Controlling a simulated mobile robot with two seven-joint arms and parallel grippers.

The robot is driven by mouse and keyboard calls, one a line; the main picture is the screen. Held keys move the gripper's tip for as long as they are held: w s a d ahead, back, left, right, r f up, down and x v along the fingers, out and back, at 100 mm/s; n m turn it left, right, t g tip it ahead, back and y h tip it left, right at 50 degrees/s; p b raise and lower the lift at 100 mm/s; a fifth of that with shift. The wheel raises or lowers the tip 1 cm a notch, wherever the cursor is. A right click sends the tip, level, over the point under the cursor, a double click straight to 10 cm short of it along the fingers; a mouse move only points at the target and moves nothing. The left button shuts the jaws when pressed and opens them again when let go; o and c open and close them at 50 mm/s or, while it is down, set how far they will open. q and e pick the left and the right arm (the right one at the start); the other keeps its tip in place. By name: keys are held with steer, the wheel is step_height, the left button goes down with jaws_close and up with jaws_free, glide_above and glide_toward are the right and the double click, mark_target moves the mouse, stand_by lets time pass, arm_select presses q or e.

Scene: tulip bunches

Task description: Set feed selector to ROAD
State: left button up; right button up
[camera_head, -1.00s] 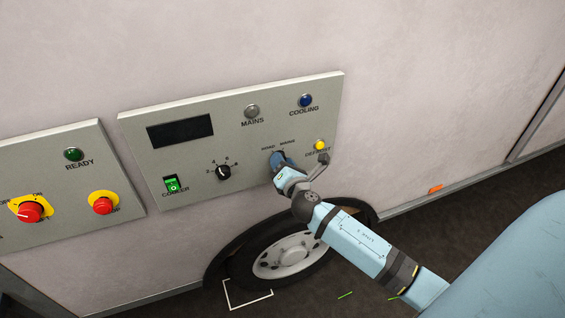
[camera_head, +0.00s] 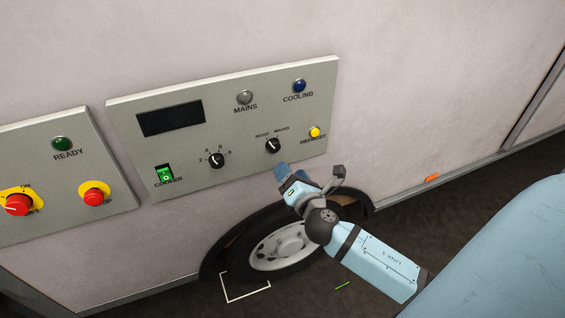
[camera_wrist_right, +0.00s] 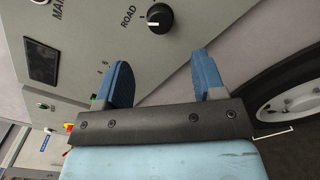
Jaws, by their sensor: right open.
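The feed selector (camera_head: 273,146) is a black rotary knob on the right panel, between the printed labels ROAD at left and MAINS at right. Its white mark appears to lean toward ROAD. In the right wrist view the knob (camera_wrist_right: 159,17) shows at the top, with its white mark on the side of the ROAD label; MAINS is out of frame. My right gripper (camera_head: 284,172) is open and empty, below the selector and clear of it. Its two blue fingers stand apart in the wrist view (camera_wrist_right: 160,78). My left gripper is not in view.
The panel (camera_head: 185,105) also has a yellow DEFROST button (camera_head: 314,132), a numbered dial (camera_head: 216,160), a green COOLER switch (camera_head: 164,175) and a dark display (camera_head: 170,118). A wheel (camera_head: 282,247) lies below. Red controls (camera_head: 95,196) sit on the left panel.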

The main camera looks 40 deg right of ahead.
steer(key=v, duration=0.4)
steer(key=shift+s+b, duration=0.1)
steer(key=shift+b, duration=0.25)
steer(key=s+a+f+m+g+y, duration=0.3)
steer(key=s+a+f+m, duration=0.3)
steer(key=f+m, duration=0.4)
steer(key=s+a+f+m+g+y, duration=0.3)
steer(key=s+a+f+m, duration=0.4)
steer(key=m, duration=0.4)
step_height(320, 180, down, 3)
steer(key=shift+s+a+r+m+g+y+p, duration=0.1)
steer(key=shift+s+a+m+g+y+p, duration=0.15)
steer(key=shift+a+m+y, duration=0.3)
steer(key=shift+w+d, duration=0.1)
stand_by(0.7)
